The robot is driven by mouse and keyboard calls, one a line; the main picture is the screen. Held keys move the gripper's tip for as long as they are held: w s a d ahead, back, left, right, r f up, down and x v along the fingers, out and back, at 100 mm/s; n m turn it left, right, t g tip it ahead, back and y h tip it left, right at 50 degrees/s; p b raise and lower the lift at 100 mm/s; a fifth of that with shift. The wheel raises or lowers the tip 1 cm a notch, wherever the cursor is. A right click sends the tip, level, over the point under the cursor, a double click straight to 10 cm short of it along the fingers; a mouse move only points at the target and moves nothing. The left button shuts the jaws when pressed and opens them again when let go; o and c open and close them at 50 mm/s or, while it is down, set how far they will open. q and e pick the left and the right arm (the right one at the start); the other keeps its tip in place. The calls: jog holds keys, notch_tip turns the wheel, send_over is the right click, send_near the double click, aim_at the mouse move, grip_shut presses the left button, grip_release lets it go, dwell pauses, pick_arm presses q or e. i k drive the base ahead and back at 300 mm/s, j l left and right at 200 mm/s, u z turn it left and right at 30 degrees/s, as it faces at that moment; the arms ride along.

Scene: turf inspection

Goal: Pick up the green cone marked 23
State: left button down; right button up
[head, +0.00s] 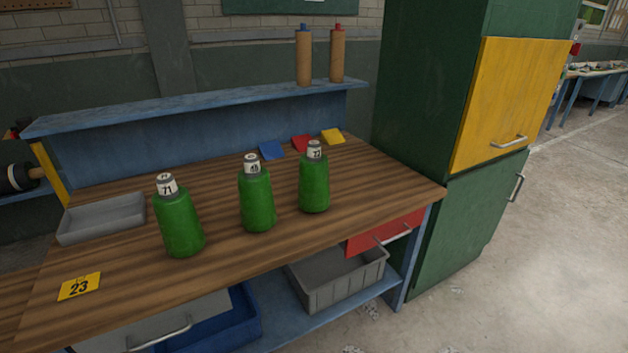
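Three green cones, shaped like bottles with white number labels on top, stand upright in a row on the wooden bench top. The left cone (179,226) has a label that appears to read 71. The middle cone (257,201) has a label too small to read surely, perhaps 45. The right cone (314,186) has a label that is also unclear, perhaps 77 or 27. I cannot tell from here which cone is marked 23. A yellow card reading 23 (79,287) lies at the bench's front left. Neither gripper is in view.
A grey tray (103,218) lies left of the cones. Blue, red and yellow cards lie behind them. Two brown cylinders (304,58) (337,55) stand on the raised blue shelf (215,101). A green cabinet (420,110) rises at right. A grey bin (338,282) sits below.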

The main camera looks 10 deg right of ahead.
aim_at(313, 190)
jog(key=i+l, duration=0.35)
jog(key=l, duration=0.2)
jog(key=i+l, duration=0.4)
jog(key=l, duration=0.1)
